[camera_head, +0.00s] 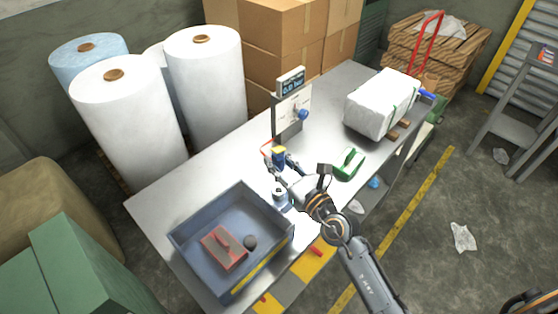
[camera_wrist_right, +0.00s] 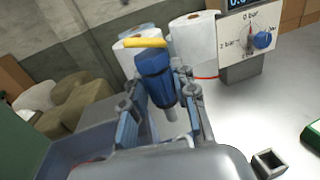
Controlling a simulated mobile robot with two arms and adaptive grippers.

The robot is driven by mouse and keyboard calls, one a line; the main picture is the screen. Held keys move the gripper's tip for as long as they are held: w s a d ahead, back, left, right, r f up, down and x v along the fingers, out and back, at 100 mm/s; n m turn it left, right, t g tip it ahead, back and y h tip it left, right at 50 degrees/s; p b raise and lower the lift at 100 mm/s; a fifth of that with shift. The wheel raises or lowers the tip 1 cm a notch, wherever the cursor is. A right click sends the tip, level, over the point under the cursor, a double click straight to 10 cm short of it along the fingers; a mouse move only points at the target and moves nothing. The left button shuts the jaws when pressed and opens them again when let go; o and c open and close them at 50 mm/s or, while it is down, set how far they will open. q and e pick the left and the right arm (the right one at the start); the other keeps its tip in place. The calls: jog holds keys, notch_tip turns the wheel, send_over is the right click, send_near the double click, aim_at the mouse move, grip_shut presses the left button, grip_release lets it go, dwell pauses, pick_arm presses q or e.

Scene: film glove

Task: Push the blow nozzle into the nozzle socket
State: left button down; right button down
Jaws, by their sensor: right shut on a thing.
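The blow nozzle (camera_head: 279,157), blue with a yellow top, is upright between the fingers of my right gripper (camera_head: 283,167). The right wrist view shows its blue body (camera_wrist_right: 156,76) closely, with a pale tip pointing down. My right gripper (camera_wrist_right: 160,88) is shut on it, above the table near the blue tray. A small round blue-and-white piece (camera_head: 280,196) is just below the gripper in the head view. I cannot tell for sure whether this is the nozzle socket, nor whether the nozzle touches it. My left gripper is not in view.
A blue tray (camera_head: 197,222) holds a red block (camera_head: 224,248) and a dark round thing. A pressure gauge panel (camera_head: 291,107) stands behind the gripper. A green object (camera_head: 348,163) and a white wrapped bale (camera_head: 382,103) are to the right. The table's left back is clear.

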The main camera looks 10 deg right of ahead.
jog(key=shift+f+b, duration=1.75)
jog(key=shift+f, duration=0.6)
jog(key=shift+p, duration=0.45)
jog(key=shift+f+b, duration=1.45)
jog(key=shift+f, duration=0.3)
jog(key=shift+r, duration=0.1)
jog(key=shift+r+p, duration=1.25)
jog(key=shift+p, duration=0.15)
jog(key=shift+p, duration=0.3)
dwell(0.7)
jog(key=shift+f+b, duration=0.85)
jog(key=shift+f, duration=0.05)
